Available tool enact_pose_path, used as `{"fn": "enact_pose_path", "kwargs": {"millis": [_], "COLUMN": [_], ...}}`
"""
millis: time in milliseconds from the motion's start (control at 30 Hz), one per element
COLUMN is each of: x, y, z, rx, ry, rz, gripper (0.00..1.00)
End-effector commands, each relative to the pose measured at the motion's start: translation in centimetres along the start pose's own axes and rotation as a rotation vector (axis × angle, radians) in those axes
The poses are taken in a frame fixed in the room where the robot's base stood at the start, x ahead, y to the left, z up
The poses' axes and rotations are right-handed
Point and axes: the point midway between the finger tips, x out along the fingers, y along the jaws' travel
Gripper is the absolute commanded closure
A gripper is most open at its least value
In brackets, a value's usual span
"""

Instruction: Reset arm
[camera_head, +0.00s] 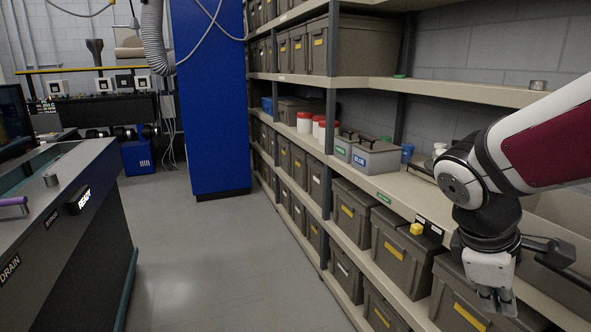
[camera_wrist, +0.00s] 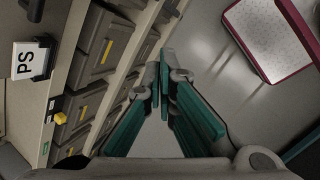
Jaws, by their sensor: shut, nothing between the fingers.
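My gripper (camera_head: 495,300) hangs at the lower right of the head view, fingers pointing down, in front of the lower shelf bins. In the wrist view its teal-lined fingers (camera_wrist: 163,85) meet at the tips, shut with nothing between them.
The shelf rack (camera_head: 420,190) runs along the right, with grey bins (camera_head: 353,215) below. A dark machine marked DRAIN (camera_head: 60,235) stands at the left, a blue cabinet (camera_head: 208,100) behind. The floor between (camera_head: 220,270) is clear.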

Motion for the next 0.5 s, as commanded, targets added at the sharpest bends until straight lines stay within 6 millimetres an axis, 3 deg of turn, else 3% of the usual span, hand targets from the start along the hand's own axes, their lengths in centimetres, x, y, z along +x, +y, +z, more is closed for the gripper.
{"fn": "enact_pose_path", "kwargs": {"millis": [33, 300, 500], "x": [-1.5, -7.6, -10.4], "y": [-1.3, -8.7, -12.3], "z": [0.8, 2.0, 2.0], "rx": [0.097, 0.596, 0.831], "ry": [0.055, 0.317, 0.437], "rz": [-0.016, -0.163, -0.261], "gripper": [1.0, 1.0, 1.0]}}
